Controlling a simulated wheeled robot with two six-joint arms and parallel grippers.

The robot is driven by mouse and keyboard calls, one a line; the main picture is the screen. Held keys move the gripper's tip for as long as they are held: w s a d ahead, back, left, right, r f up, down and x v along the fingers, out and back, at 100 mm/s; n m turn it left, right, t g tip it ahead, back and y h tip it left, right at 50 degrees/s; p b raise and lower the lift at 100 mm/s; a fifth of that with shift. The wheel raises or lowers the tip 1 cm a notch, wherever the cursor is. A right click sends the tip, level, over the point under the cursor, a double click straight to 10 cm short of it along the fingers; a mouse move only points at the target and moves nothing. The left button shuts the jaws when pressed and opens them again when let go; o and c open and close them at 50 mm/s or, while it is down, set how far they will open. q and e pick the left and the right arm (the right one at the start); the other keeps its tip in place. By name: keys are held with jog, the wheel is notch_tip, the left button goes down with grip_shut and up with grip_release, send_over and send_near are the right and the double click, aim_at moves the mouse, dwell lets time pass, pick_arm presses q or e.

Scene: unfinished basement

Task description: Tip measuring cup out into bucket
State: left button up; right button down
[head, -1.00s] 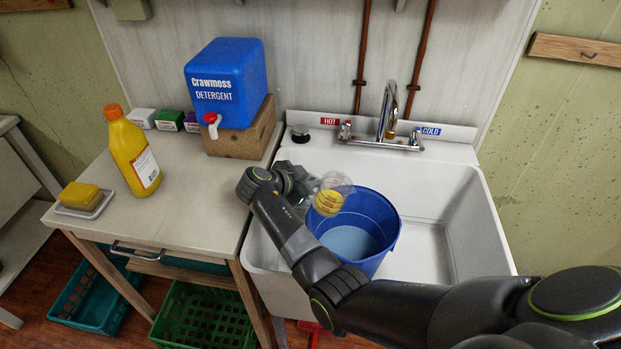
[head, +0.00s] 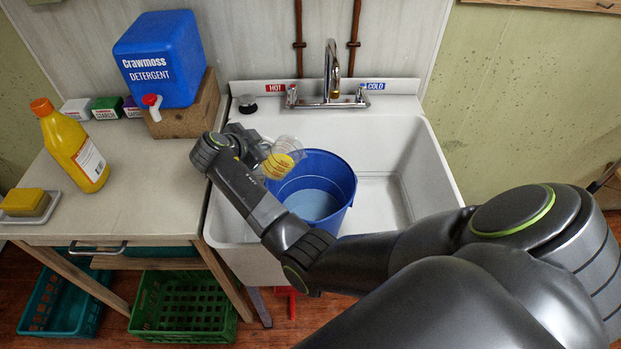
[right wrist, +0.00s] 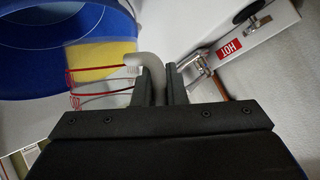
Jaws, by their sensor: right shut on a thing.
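The clear measuring cup (head: 287,153), with yellow contents, is held over the left rear rim of the blue bucket (head: 341,178). My right gripper (head: 257,148) is shut on the cup's handle. In the right wrist view, the grey handle (right wrist: 146,63) sits between the fingers (right wrist: 158,88), and the cup (right wrist: 100,78) shows red markings and yellow against the bucket (right wrist: 50,30). I cannot tell how far the cup is tilted. The bucket stands in the sink with a pale blue surface inside. No stream shows. My left gripper is out of view.
The white sink (head: 385,150) has a chrome faucet (head: 332,75) behind the bucket. On the table (head: 140,190) at left stand a blue detergent container (head: 165,60) on a wooden block, a yellow bottle (head: 72,145) and a sponge on a dish. The right side of the sink is clear.

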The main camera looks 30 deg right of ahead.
aim_at(280, 137)
jog(key=shift+s+d+r+m+t+y+p, duration=0.15)
jog(key=shift+r+m+t+y+p, duration=0.05)
jog(key=shift+r+m+t+y, duration=0.2)
jog(key=shift+s+d+r+m+t+y+p, duration=0.1)
jog(key=shift+d+r+m+t+y+p, duration=0.15)
jog(key=shift+y, duration=0.25)
jog(key=shift+s+d+r+m+t+y, duration=0.2)
jog(key=shift+s+d+m+t+y, duration=0.1)
jog(key=shift+m+t+y, duration=0.2)
jog(key=shift+s+d+r+m+t+y, duration=0.1)
jog(key=shift+s+d+m+t+y, duration=0.25)
jog(key=shift+y, duration=0.05)
jog(key=shift+s+d+p, duration=0.1)
jog(key=shift+p, duration=0.25)
jog(key=shift+s+d+m+t+y+p, duration=0.4)
jog(key=shift+t+y+p, duration=0.1)
jog(key=shift+p, duration=0.25)
jog(key=shift+s+d+r+m+t+y+p, duration=0.3)
jog(key=shift+s+d+r+m+t+p, duration=0.15)
jog(key=shift+p, duration=0.8)
jog(key=shift+s+d+r+m+t+y+p, duration=0.5)
jog(key=shift+s+d+r+t+p, duration=0.15)
jog(key=shift+p, duration=0.65)
jog(key=shift+d+f, duration=0.1)
